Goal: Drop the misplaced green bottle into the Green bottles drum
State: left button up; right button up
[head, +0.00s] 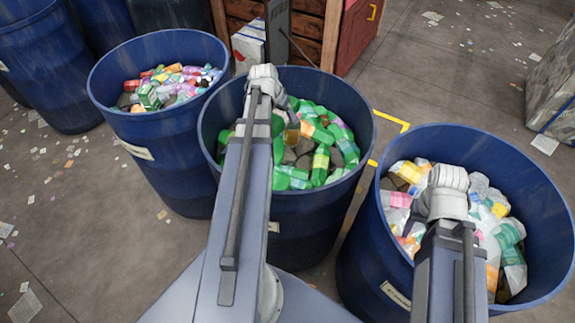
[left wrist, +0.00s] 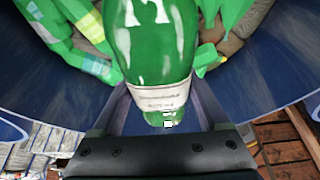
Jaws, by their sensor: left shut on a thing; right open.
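A green bottle (left wrist: 150,45) with a pale label fills the middle of the left wrist view. My left gripper (left wrist: 162,112) is shut on it near the label end. The left arm reaches over the middle blue drum (head: 352,105), which holds mostly green bottles; its wall also shows in the left wrist view (left wrist: 262,75). In the head view my left gripper (head: 287,108) is over this drum, partly hidden by its wrist, and I cannot make out the held bottle clearly. My right gripper (head: 446,195) is open over the right drum, its fingers mostly hidden behind the wrist.
The right blue drum (head: 545,205) holds clear and pale bottles. The left blue drum (head: 155,45) holds mixed colored items. More blue drums (head: 45,65) stand at the far left. A wooden crate (head: 310,30) and a white box (head: 248,45) stand behind. Litter dots the floor.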

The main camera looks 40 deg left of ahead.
pick_arm(q)
jog(key=o, duration=1.2)
jog(key=p+v, duration=0.7)
jog(key=v, duration=0.1)
jog(key=shift+d, duration=0.1)
